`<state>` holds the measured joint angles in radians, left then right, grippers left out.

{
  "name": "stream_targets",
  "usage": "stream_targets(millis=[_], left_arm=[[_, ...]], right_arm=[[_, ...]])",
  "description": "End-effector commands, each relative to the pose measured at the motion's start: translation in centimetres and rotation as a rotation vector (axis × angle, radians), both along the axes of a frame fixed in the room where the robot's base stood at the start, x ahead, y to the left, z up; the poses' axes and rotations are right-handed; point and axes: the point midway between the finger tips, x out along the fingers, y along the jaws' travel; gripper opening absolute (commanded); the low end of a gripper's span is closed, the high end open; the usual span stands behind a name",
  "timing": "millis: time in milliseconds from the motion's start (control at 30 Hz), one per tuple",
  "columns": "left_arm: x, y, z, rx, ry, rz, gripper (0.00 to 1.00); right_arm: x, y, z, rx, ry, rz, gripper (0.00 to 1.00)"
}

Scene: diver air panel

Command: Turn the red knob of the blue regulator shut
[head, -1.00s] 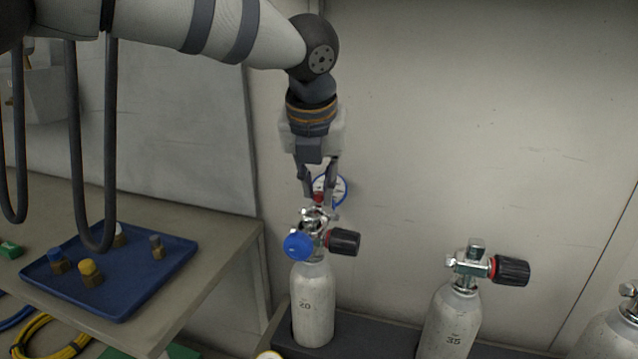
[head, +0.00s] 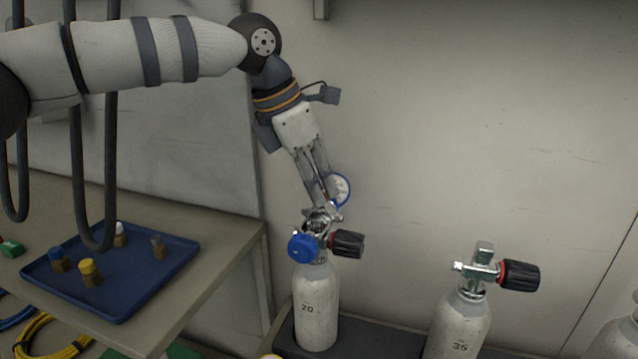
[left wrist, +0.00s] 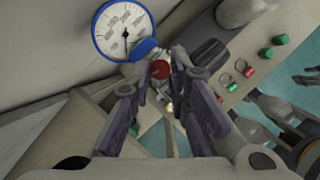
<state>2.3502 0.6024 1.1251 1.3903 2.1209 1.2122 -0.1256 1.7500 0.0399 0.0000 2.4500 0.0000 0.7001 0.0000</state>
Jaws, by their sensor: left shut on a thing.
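The blue regulator, with a blue cap (head: 303,248) and a blue-rimmed gauge (head: 340,188), is mounted on top of the white cylinder marked 20 (head: 317,310). My left gripper (head: 322,203) comes down on the regulator from above, tilted, with its fingers close together. In the left wrist view the red knob (left wrist: 160,70) sits between the fingertips, and the gripper is shut on it. The gauge (left wrist: 124,30) faces the wrist camera, with its needle pointing down. In the head view the fingers hide the red knob. My right gripper is not in view.
A black handwheel (head: 348,244) sticks out right of the regulator. Another cylinder, marked 35 (head: 460,325), stands to the right with its own black handwheel (head: 520,275). A blue tray (head: 125,285) with several capped fittings lies on the table at left. The wall is close behind.

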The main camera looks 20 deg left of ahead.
Motion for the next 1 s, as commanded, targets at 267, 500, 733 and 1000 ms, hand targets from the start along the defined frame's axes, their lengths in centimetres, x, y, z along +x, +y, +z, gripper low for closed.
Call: stream_targets(millis=[267, 500, 733, 1000], left_arm=[[0.4, 0.1, -0.5, -0.004, 0.007, -0.258, 0.00], [0.6, 0.2, -0.5, -0.004, 0.006, -0.487, 0.00], [0.8, 0.2, -0.5, -0.004, 0.006, -0.705, 0.00], [1.0, 0.2, -0.4, -0.004, 0.005, -0.952, 0.00]], right_arm=[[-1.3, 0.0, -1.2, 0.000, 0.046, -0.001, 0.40], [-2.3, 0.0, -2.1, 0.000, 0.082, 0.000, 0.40], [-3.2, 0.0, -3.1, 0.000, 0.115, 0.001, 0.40], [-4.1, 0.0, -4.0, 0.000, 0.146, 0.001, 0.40]])
